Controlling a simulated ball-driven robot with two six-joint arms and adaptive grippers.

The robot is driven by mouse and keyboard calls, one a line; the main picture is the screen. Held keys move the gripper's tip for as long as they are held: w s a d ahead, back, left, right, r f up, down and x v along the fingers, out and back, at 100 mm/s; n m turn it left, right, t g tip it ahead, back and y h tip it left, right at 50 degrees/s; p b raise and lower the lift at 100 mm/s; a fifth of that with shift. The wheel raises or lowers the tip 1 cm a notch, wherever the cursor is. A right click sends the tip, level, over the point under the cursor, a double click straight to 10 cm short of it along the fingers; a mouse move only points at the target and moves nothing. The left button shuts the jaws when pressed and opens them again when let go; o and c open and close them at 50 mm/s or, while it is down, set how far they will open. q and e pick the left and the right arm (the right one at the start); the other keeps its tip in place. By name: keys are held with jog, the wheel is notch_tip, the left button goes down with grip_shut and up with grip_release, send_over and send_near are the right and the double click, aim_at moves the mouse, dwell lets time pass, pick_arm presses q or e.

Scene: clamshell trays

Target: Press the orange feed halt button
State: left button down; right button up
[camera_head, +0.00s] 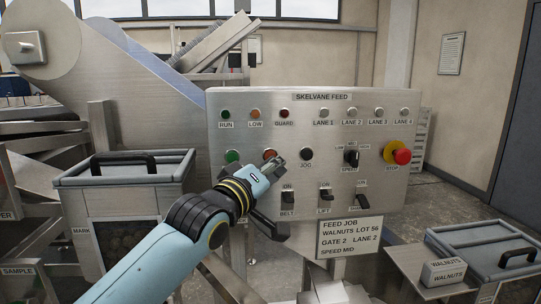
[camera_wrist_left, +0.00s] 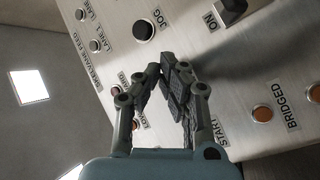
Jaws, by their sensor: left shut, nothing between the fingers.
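An orange-red button (camera_head: 269,153) sits in the middle row of the steel control panel, between a green button (camera_head: 232,156) and the black JOG button (camera_head: 306,154). Its label is hidden behind my left gripper (camera_head: 279,161). That gripper is shut and empty, its tips just right of and below the button in the picture. Whether they touch the panel I cannot tell. In the left wrist view the shut fingers (camera_wrist_left: 166,62) point at the panel near the JOG button (camera_wrist_left: 144,30), and the orange-red button cannot be made out there. My right gripper is not in view.
The panel (camera_head: 390,103) also has indicator lamps, a SPEED knob (camera_head: 351,157), toggle switches and a red STOP button (camera_head: 402,156) on yellow. Orange round parts (camera_wrist_left: 262,114) by a BRIDGED label show in the wrist view. Lidded bins (camera_head: 125,175) stand left and right.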

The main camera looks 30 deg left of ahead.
pick_arm(q)
jog(key=shift+s+d, duration=0.2)
jog(key=shift+s, duration=0.1)
jog(key=s+d+p, duration=0.1)
jog(key=s, duration=0.1)
jog(key=s+d+p, duration=0.1)
jog(key=s+d, duration=0.1)
dwell(0.5)
dwell(0.7)
